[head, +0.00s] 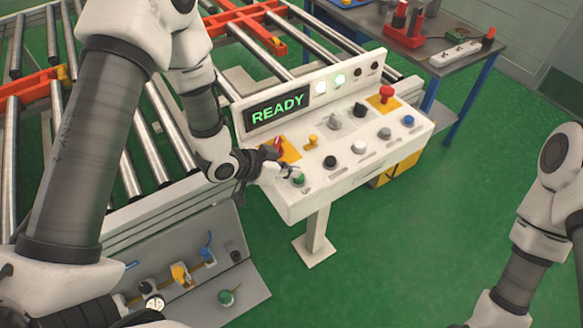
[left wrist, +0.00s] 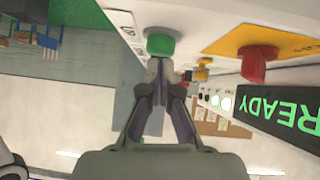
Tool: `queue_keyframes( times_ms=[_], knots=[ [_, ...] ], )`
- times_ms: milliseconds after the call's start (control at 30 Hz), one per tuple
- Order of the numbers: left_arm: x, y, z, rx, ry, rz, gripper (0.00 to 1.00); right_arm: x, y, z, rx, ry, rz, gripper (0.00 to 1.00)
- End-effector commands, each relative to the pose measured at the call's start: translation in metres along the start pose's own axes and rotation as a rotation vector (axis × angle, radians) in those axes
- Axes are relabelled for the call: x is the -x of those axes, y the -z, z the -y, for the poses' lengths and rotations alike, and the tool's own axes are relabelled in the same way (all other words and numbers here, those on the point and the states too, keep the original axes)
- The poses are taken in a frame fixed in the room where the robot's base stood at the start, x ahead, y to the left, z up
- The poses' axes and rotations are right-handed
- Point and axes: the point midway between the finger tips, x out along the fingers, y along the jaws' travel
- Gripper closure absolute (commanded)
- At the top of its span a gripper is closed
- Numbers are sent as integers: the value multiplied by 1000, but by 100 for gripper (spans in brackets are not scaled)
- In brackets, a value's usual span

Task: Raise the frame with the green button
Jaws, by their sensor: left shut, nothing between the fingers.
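The white control panel (head: 345,165) stands on a single post, and its display (head: 277,107) reads READY in green. The green button (head: 298,180) is at the panel's near left corner. My left gripper (head: 285,172) is shut and empty, with its fingertips right at that button. In the left wrist view the green button (left wrist: 160,45) is just ahead of the closed fingertips (left wrist: 158,68); I cannot tell whether they touch it.
Other knobs and buttons crowd the panel, including a black one (head: 330,161) and a red emergency stop (head: 386,92) on yellow. The roller conveyor (head: 130,175) lies left and behind. A workbench (head: 455,50) with tools stands at the back right. Green floor is clear in front.

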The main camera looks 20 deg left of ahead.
Motion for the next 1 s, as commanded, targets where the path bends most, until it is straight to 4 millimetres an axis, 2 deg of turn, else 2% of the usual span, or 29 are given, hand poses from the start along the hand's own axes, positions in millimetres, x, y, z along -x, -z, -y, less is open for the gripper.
queue_keyframes(
  times_ms=[367,567,867,1000],
  knots=[
    [-4,-4,0,-1,0,0,100,0,0,0,0,0,0,60],
    [-18,-21,2,-1,0,0,100,-18,0,0,0,0,0,60],
    [-16,-20,1,0,-1,4,100,-14,0,0,0,0,0,60],
    [-9,-10,1,0,0,3,100,-4,0,0,0,0,0,60]
  ],
)
